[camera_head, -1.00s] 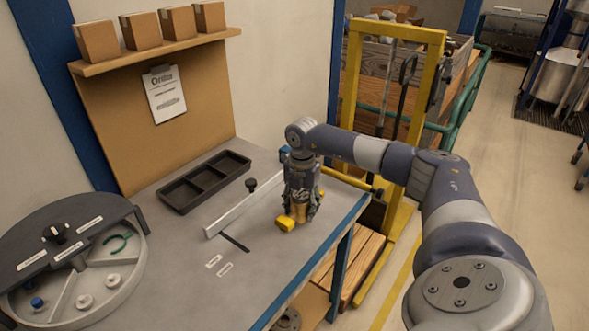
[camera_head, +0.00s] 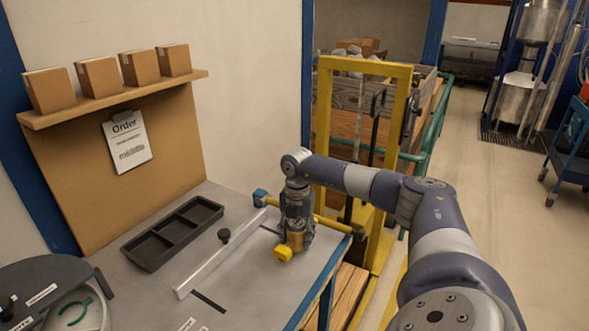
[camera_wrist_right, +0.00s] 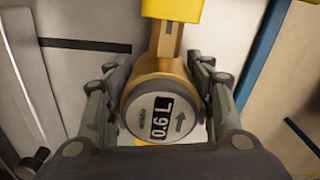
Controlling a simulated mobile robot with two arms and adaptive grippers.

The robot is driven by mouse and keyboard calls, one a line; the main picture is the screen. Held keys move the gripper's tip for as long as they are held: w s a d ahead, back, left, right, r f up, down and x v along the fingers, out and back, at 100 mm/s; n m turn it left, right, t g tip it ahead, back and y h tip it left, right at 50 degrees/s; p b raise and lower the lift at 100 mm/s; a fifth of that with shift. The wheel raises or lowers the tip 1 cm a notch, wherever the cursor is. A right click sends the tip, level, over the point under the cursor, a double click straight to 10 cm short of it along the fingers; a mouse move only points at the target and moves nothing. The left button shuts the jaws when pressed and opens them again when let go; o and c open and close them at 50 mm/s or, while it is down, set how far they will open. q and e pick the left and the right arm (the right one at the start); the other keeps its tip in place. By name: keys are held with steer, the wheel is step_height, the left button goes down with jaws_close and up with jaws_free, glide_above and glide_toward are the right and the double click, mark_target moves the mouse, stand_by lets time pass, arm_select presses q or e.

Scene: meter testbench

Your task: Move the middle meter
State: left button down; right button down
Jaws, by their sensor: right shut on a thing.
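My right gripper (camera_head: 296,240) is over the far right part of the grey bench, pointing down. It is shut on a meter, a brass-coloured body with yellow ends; one yellow end (camera_head: 283,254) shows in the head view. In the right wrist view the meter's round face (camera_wrist_right: 163,118) reads 0.6 L beside an arrow, with the fingers on both sides. Whether the meter touches the bench is hard to tell. No other meter shows clearly. My left gripper is not in view.
A metal rail (camera_head: 222,254) with a black knob lies left of the gripper. A black three-part tray (camera_head: 152,253) lies behind it. A yellow bar with a blue end (camera_head: 260,197) is close behind the gripper. A round divided tray (camera_head: 55,312) is at lower left. A yellow frame (camera_head: 325,130) stands beyond the bench.

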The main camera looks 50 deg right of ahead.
steer(key=c, duration=0.7)
jaws_free()
steer(key=shift+r, duration=0.15)
step_height(320, 180, up, 12)
steer(key=shift+f, duration=0.15)
